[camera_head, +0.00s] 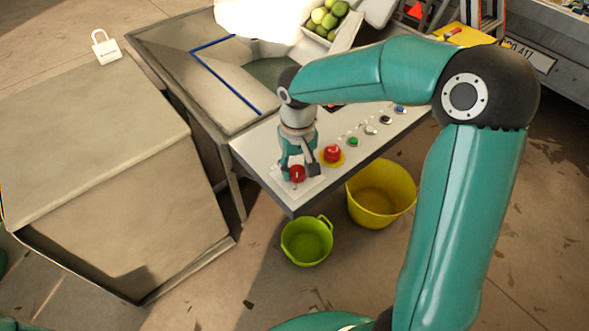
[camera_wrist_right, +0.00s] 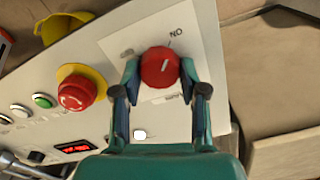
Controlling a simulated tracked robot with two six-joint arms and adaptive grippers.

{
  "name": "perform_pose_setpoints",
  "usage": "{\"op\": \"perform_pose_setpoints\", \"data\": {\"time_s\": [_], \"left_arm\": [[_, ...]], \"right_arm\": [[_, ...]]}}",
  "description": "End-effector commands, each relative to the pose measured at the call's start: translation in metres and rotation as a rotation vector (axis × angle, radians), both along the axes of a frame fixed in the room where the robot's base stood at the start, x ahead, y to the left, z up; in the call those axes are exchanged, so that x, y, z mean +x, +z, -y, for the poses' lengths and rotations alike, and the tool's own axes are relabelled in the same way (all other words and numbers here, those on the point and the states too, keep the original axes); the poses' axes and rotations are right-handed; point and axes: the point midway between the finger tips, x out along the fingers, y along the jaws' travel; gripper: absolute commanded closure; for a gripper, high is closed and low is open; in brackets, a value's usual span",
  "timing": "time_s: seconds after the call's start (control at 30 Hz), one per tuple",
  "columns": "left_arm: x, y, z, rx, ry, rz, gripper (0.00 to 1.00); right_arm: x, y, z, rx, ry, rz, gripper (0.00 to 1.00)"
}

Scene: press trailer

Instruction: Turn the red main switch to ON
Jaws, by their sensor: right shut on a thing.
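The red main switch (camera_head: 297,174) is a round knob on a white plate at the near left end of the control panel. In the right wrist view the knob (camera_wrist_right: 160,68) has a short white mark, slanted toward a tick beside the ON label (camera_wrist_right: 176,33). A second label below the knob is partly hidden. My right gripper (camera_head: 300,168) is over the switch. In the right wrist view its two fingers (camera_wrist_right: 160,78) are closed on opposite sides of the knob. My left gripper is not in view.
A green bucket (camera_head: 307,242) and a yellow tub (camera_head: 381,195) stand below the panel.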

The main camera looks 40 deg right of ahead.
Motion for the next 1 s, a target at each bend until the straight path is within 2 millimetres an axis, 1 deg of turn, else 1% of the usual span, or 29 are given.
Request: {"op": "perform_pose_setpoints", "data": {"time_s": [0.03,0.27,0.6,0.63,0.7,0.77,1.0], "left_arm": [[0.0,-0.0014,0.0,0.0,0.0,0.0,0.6],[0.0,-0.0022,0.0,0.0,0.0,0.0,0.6],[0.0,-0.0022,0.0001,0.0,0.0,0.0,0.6],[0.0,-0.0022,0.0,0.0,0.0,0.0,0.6],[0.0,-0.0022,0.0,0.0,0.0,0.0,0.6],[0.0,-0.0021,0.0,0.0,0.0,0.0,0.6],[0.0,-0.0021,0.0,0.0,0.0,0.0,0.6]], "right_arm": [[-0.0036,-0.0022,-0.0001,0.0,-0.015,-0.014,0.92],[-0.004,-0.002,-0.0008,0.0,-0.048,-0.015,0.92],[-0.0043,-0.0023,-0.0016,0.002,-0.049,-0.017,0.92],[-0.0044,-0.0024,-0.0016,0.002,-0.049,-0.018,0.54],[-0.004,-0.0022,-0.0016,0.002,-0.048,-0.016,0.43],[-0.0033,-0.0018,-0.0014,0.002,-0.048,-0.014,0.33],[-0.0018,-0.001,-0.0012,0.001,-0.048,-0.008,0.32]]}}
